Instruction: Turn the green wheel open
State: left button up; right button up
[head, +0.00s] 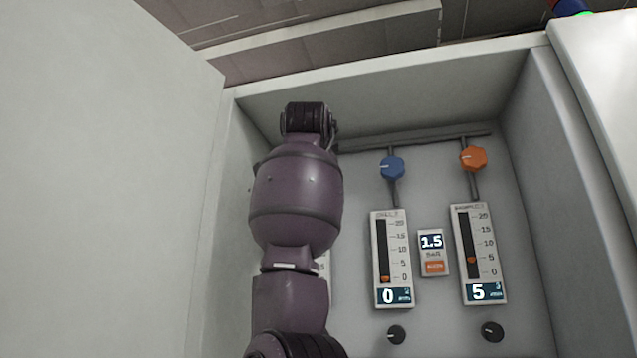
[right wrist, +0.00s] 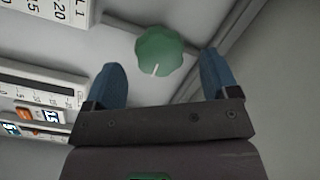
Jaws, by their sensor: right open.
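The green wheel (right wrist: 160,48) is a scalloped knob with a white mark, in the right wrist view at top centre. My right gripper (right wrist: 162,62) is open, with one blue fingertip to the left of the wheel and one to the right. Gaps show between the wheel and both fingers, and I cannot tell how deep the fingers reach. In the head view my purple arm hides the green wheel and the right gripper's fingers. My left gripper is in neither view.
In the head view, a blue wheel (head: 391,168) and an orange wheel (head: 473,158) sit on a grey pipe (head: 415,138). Below are gauges (head: 391,258) (head: 478,254), a small display (head: 432,252) and black knobs (head: 397,335) (head: 492,331). Cabinet walls (head: 205,265) (head: 575,190) enclose the panel.

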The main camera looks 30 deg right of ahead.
jog(key=shift+b+v, duration=0.55)
jog(key=shift+v, duration=2.2)
